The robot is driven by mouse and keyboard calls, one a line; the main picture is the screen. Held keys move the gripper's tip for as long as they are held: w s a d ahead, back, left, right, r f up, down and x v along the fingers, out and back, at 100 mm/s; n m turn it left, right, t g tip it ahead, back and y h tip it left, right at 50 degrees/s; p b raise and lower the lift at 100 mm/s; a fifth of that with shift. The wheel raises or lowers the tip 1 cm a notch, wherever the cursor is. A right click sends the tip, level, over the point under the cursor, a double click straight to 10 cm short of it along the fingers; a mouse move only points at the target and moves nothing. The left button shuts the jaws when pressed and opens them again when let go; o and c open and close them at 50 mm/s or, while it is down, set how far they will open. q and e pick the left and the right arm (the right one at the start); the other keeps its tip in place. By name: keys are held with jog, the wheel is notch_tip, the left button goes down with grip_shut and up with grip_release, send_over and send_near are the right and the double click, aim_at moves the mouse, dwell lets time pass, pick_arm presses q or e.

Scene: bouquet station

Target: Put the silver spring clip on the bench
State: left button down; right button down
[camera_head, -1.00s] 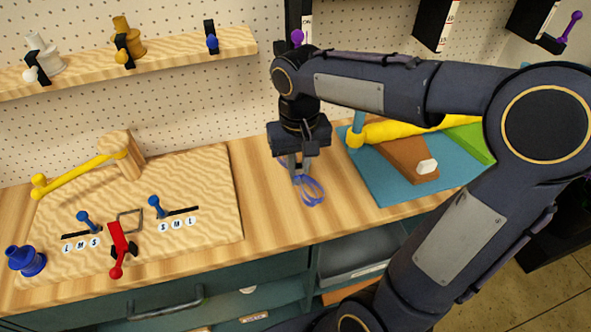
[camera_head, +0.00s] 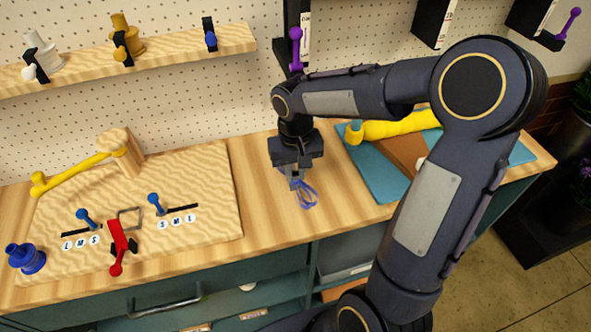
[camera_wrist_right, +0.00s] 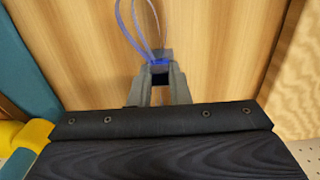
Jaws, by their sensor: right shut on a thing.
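My right gripper (camera_head: 296,182) is above the bench (camera_head: 268,212), between the wooden board and the blue mat. It is shut on a small clip with thin wire loops (camera_head: 307,196). The loops look blue rather than silver. In the right wrist view the loops (camera_wrist_right: 141,28) stick out past the fingertips (camera_wrist_right: 161,76), with a blue band and a small grey part at the tips. The clip is low over the bench surface; I cannot tell whether it touches. My left gripper is out of view.
A wooden board (camera_head: 205,225) with blue sliders and a red lever lies at left. A blue mat (camera_head: 380,188) with yellow and brown things lies at right. A shelf (camera_head: 160,57) and pegboard stand behind. Bare bench surrounds the gripper.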

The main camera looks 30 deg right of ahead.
aim_at(295, 174)
jog(key=c, duration=1.4)
grip_release()
jog(key=shift+f, duration=0.1)
jog(key=shift+o, duration=0.2)
notch_tip(295, 174, up, 12)
jog(key=p, duration=1)
jog(key=s+a+r+t+y, duration=0.2)
jog(key=s, duration=0.7)
jog(key=s+a+r+n+t+y, duration=0.1)
jog(key=s+a+r+t, duration=0.1)
jog(key=s, duration=0.6)
jog(key=shift+s+a+t+y+b, duration=0.3)
jog(key=shift+s+a+t+y, duration=0.1)
jog(key=shift+t, duration=0.4)
